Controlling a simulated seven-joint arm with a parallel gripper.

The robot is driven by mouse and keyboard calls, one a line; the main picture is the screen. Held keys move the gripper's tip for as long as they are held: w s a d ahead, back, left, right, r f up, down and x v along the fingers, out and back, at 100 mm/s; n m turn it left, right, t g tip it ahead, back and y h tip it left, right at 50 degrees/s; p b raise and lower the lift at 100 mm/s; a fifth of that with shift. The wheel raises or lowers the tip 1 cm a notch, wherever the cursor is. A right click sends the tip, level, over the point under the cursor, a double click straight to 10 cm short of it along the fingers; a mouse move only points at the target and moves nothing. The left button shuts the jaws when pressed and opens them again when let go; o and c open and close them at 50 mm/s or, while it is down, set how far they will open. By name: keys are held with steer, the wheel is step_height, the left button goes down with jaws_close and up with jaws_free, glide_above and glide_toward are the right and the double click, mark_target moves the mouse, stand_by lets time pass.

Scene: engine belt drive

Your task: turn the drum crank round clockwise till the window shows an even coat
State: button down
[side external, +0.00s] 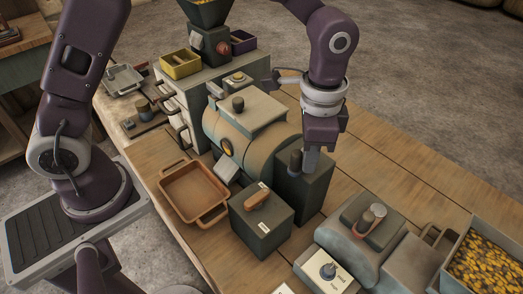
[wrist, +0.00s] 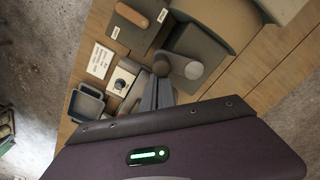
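The drum (side external: 250,130) lies on the bench, with a small amber window (side external: 227,147) in its near side. It also shows at the top of the wrist view (wrist: 218,18). A dark green block (side external: 303,190) stands at its right end. An upright dark cylinder (side external: 295,160), which looks like the crank's handle, is at the block's top. My gripper (side external: 312,168) points down right beside that cylinder. In the wrist view my fingers (wrist: 156,92) look close together, beside a dark round knob (wrist: 161,66). I cannot tell whether they hold it. The window's coat is too small to judge.
A box with an orange lever (side external: 258,202) and an orange tray (side external: 196,192) stand in front of the drum. Bare bench (side external: 395,165) lies behind my gripper.

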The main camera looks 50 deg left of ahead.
steer(key=w+a, duration=0.1)
steer(key=a, duration=0.2)
steer(key=w+a, duration=0.1)
steer(key=a, duration=0.2)
steer(key=w+a, duration=0.1)
steer(key=a, duration=0.2)
steer(key=shift+w, duration=0.1)
steer(key=w, duration=0.2)
steer(key=w+d, duration=0.1)
steer(key=w, duration=0.1)
steer(key=shift+w+d, duration=0.1)
steer(key=shift+w, duration=0.25)
steer(key=w+d, duration=0.2)
steer(key=d, duration=0.3)
step_height(320, 180, up, 8)
steer(key=shift+s, duration=0.15)
steer(key=shift+r, duration=0.1)
